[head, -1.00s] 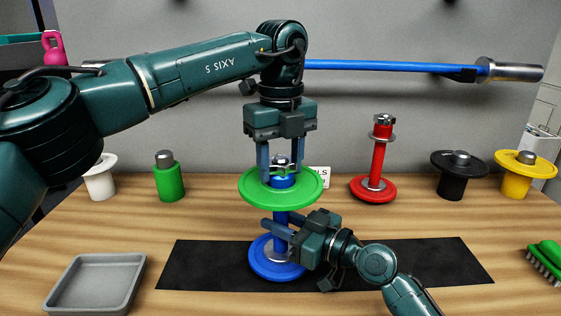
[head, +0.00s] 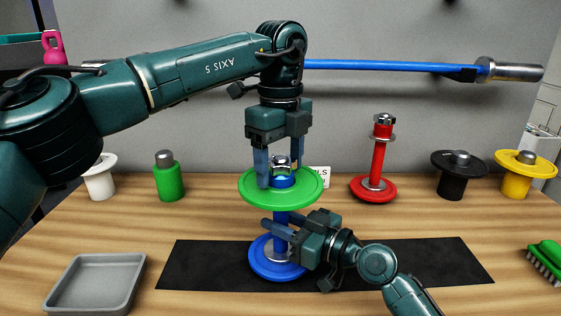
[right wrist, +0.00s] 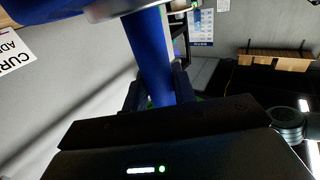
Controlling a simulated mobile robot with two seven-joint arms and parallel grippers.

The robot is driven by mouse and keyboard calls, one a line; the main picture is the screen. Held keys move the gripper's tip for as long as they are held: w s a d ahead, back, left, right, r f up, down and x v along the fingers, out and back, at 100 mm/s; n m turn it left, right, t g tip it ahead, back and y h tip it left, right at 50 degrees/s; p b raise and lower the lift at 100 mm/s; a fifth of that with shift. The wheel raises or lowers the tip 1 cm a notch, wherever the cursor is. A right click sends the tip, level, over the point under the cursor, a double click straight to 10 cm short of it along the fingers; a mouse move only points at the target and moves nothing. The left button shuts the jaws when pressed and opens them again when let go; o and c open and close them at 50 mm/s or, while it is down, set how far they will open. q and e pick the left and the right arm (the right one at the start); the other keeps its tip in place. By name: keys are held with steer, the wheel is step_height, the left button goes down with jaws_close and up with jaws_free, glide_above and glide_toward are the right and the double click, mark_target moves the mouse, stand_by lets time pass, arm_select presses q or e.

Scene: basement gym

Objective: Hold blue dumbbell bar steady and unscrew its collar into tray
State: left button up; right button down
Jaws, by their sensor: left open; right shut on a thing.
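The blue dumbbell bar (head: 281,219) stands upright, with a blue plate (head: 268,265) at its foot and a green plate (head: 257,196) near its top. The silver collar (head: 282,162) sits at the bar's top, above the green plate. My left gripper (head: 279,172) points down from above, open, its fingers on either side of the collar with visible space. My right gripper (head: 278,230) is shut on the bar between the two plates; the right wrist view shows the blue bar (right wrist: 151,58) between its fingers. The grey tray (head: 60,302) lies empty at front left.
The dumbbell stands on a black mat (head: 420,268). Behind are a white spool-like piece (head: 99,184), a green cylinder (head: 168,183), a red dumbbell (head: 378,155), and black (head: 459,183) and yellow (head: 518,185) pieces. A green brush (head: 546,262) lies at right. Bare table separates tray and mat.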

arm_select(q)
steer(key=shift+r, duration=3.05)
steer(key=m, duration=0.6)
steer(key=shift+r, duration=0.25)
steer(key=m, duration=0.3)
steer(key=shift+r+m, duration=0.2)
steer(key=shift+m, duration=0.2)
steer(key=m, duration=0.3)
steer(key=shift+m, duration=0.3)
steer(key=shift+f, duration=3.4)
jaws_close()
